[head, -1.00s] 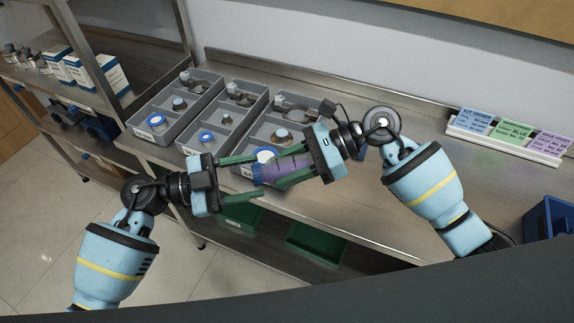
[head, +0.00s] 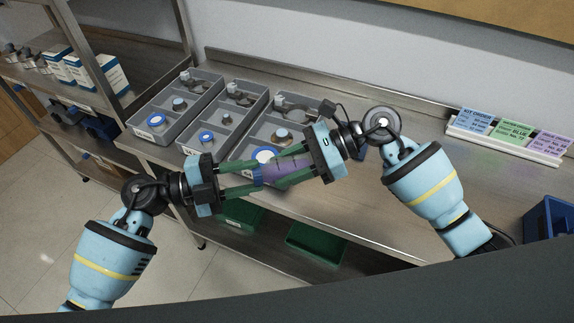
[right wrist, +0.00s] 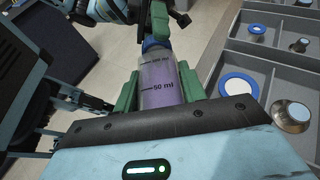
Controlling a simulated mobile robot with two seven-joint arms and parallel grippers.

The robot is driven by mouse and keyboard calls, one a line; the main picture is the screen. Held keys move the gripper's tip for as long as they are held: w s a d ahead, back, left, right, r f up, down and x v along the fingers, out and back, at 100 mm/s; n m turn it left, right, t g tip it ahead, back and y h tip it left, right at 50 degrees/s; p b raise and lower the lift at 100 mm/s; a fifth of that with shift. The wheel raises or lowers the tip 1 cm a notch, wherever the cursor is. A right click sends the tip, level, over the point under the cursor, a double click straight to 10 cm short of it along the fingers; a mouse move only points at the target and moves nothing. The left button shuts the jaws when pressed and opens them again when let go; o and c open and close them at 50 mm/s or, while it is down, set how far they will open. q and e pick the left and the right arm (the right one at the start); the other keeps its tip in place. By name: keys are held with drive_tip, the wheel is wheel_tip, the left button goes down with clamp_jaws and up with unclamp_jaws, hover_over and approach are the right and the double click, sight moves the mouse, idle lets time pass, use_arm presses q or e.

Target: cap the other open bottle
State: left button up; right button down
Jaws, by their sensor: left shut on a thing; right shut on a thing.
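A clear bottle of purple liquid (head: 287,171) is held lying nearly level above the bench's front edge by my right gripper (head: 287,168), which is shut around its body. The bottle also shows in the right wrist view (right wrist: 161,82), with volume marks on its side. A blue cap (head: 258,176) is at the bottle's left end, at its mouth; I cannot tell whether it is screwed tight. My left gripper (head: 255,178) is shut on this cap from the left. In the right wrist view the cap (right wrist: 151,44) is partly hidden by the left gripper's green fingers.
Three grey divided trays (head: 212,152) stand on the bench behind the grippers, holding blue-and-white rings and metal pieces. Order cards (head: 515,133) stand at the back right. Green bins (head: 316,244) sit below the bench, and a blue bin (head: 550,217) is far right.

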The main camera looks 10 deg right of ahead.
use_arm(q)
drive_tip(key=m, duration=1.7)
drive_tip(key=o, duration=1.2)
drive_tip(key=shift+c, duration=0.2)
drive_tip(key=s+a, duration=0.1)
drive_tip(key=a, duration=1.1)
